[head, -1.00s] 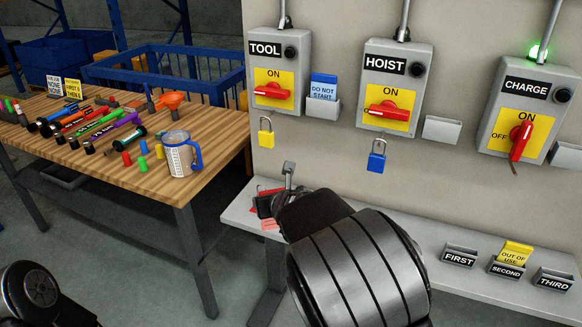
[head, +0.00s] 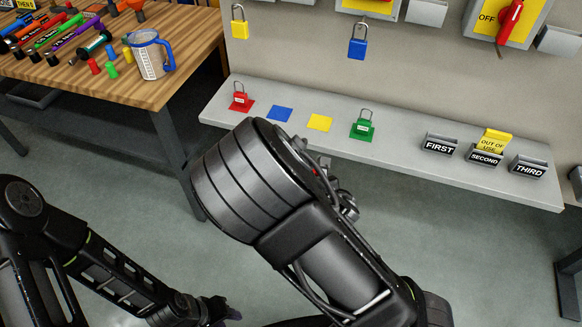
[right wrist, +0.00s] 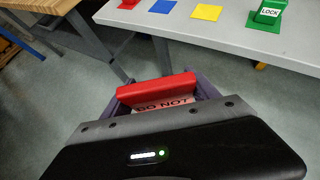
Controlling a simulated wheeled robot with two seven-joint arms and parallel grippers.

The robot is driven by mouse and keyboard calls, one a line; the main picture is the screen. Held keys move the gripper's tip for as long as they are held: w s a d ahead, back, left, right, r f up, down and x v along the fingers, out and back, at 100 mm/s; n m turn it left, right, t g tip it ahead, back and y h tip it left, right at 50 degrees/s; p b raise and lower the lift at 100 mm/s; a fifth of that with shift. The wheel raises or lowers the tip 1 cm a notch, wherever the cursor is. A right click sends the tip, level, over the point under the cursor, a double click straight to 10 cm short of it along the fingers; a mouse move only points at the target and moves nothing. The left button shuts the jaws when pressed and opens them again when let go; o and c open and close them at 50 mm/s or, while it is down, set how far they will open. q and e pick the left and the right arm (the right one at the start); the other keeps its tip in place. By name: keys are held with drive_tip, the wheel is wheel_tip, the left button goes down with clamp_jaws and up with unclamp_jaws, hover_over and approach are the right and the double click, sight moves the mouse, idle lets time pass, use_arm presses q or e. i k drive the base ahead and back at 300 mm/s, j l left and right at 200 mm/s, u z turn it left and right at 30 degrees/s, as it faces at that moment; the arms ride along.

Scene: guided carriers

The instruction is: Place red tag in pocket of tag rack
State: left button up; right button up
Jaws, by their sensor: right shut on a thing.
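The red tag (right wrist: 160,92) has a red edge and a pale face reading "DO NOT" in the right wrist view. My right gripper (right wrist: 158,100) is shut on it, in the air in front of the shelf. In the head view my right forearm and wrist hide the tag and most of this gripper. The rack's pockets stand on the right part of the shelf: FIRST (head: 437,148) looks empty, SECOND (head: 484,159) holds a yellow tag (head: 494,141), and THIRD (head: 528,170) looks empty. My left gripper (head: 228,313) is low at the bottom edge, its fingers unclear.
The grey shelf (head: 395,147) carries a red padlock (head: 240,101), blue (head: 280,114) and yellow (head: 319,122) squares, and a green padlock (head: 362,127). A yellow padlock (head: 238,27) and blue padlock (head: 357,46) hang above. A wooden table (head: 130,92) stands left.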

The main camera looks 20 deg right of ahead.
sight(436, 150)
drive_tip(key=l+u, duration=0.2)
drive_tip(key=u, duration=0.55)
drive_tip(key=k+l+u, duration=0.35)
drive_tip(key=l, duration=0.2)
drive_tip(key=k+l+u, duration=0.7)
drive_tip(key=k+l, duration=0.35)
drive_tip(key=k, duration=0.2)
drive_tip(key=k+l, duration=0.35)
drive_tip(key=k, duration=0.15)
